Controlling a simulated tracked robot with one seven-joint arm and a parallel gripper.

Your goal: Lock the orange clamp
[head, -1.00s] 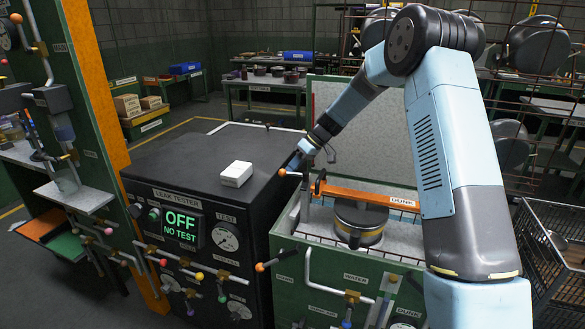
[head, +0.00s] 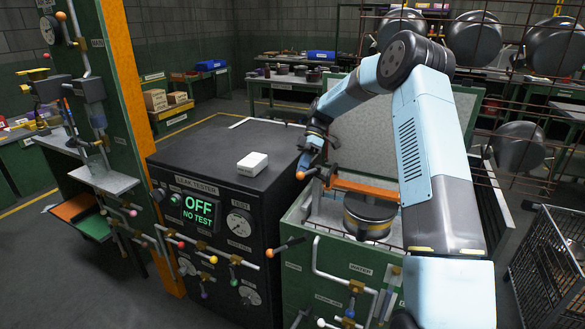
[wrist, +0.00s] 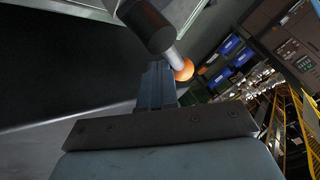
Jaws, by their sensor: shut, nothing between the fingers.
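The orange clamp (head: 365,190) is an orange bar across the green dunk tank (head: 300,222), above a dark round pot (head: 368,215) with a yellowish band. A short metal lever with an orange ball knob (head: 300,175) sticks out to the left at the bar's left end. My gripper (head: 304,164) is shut and empty, just above and behind that knob. In the wrist view its closed fingers (wrist: 155,85) lie close beside an orange ball (wrist: 183,70) on a metal rod with a dark grip. I cannot tell whether they touch. The clamp's fastening is partly hidden by my arm.
A black leak tester (head: 215,215) reading OFF, NO TEST stands left of the tank, with a white box (head: 252,161) on top. A wire rack with pans (head: 480,45) is behind my arm. A mesh basket (head: 550,265) stands at right.

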